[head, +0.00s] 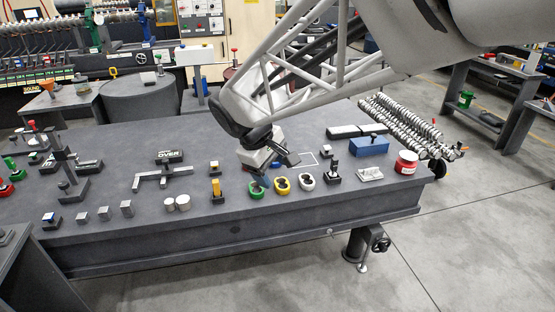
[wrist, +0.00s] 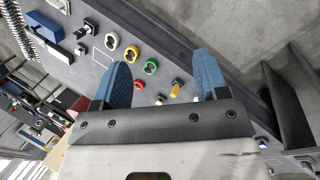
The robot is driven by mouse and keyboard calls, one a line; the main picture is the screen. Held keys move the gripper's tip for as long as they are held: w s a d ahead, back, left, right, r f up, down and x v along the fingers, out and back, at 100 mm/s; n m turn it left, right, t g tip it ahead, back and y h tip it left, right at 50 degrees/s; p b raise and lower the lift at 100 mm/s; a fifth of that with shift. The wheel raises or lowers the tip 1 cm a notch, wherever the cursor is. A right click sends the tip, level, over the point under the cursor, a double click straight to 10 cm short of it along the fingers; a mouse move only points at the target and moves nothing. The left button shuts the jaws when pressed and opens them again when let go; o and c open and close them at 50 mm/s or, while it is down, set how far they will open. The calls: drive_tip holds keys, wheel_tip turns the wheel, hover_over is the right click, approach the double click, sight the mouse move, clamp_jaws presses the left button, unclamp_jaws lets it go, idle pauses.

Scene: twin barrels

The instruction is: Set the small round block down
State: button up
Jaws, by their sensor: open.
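Two pale, short round blocks stand side by side near the front of the dark table, a left one (head: 169,204) and a right one (head: 183,202). They look close in size, and I cannot tell surely which is the smaller. My gripper (head: 260,182) is above the table, to the right of both blocks and near the green ring. In the wrist view its two blue fingers (wrist: 164,72) are wide apart with nothing held between them. I cannot make out the round blocks in the wrist view; the right finger may hide them.
A green ring (head: 257,192), a yellow ring (head: 282,185) and a white ring (head: 306,181) stand in a row by the gripper. A yellow block on a base (head: 215,188) lies between them and the round blocks. Several metal blocks (head: 104,213) stand further left.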

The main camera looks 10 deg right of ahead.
drive_tip(key=s+d+m+y, duration=0.2)
drive_tip(key=s+m, duration=0.2)
drive_tip(key=s, duration=0.6)
drive_tip(key=s+d+m+t+y, duration=0.1)
drive_tip(key=s+d+m+y, duration=0.1)
drive_tip(key=s, duration=0.8)
drive_tip(key=shift+d+m+t, duration=0.3)
drive_tip(key=shift+d+m, duration=0.55)
drive_tip(key=shift+m, duration=0.05)
